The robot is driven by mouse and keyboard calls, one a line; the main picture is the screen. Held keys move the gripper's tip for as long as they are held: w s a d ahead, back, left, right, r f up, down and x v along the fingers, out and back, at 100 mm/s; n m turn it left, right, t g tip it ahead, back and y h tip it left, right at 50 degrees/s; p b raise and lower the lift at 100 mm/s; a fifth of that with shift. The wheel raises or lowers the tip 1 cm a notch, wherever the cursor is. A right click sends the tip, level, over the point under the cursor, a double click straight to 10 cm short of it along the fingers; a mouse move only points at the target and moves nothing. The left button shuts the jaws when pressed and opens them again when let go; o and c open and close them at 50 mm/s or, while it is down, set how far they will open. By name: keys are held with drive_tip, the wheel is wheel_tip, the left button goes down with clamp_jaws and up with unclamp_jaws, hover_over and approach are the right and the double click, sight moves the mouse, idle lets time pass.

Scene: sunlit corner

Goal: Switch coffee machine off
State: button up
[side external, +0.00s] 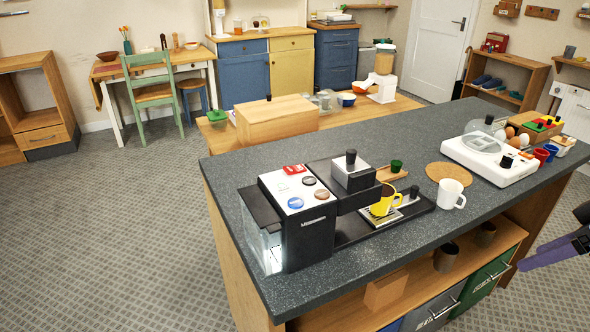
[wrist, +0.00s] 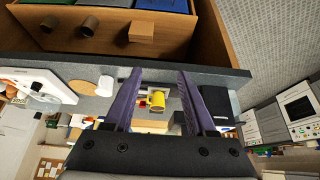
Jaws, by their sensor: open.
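The black coffee machine (side external: 312,245) stands at the near left end of the dark countertop. Its white top panel (side external: 292,193) carries several round buttons and a red switch-like part (side external: 294,169); whether it is on or off cannot be told. A yellow mug (side external: 386,198) stands at the machine's drip tray and also shows in the wrist view (wrist: 157,101). My gripper (wrist: 160,72) is open and empty, its purple fingers spread. In the side view, only part of it shows at the right edge, beyond the counter's front, well apart from the machine.
A white mug (side external: 450,193) and a round cork mat (side external: 448,173) lie right of the machine. A white appliance (side external: 490,160) stands farther right. Below the countertop (side external: 330,290) are an open shelf with dark cups (side external: 446,257) and drawers. The floor at left is clear.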

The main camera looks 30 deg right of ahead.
idle(0.3)
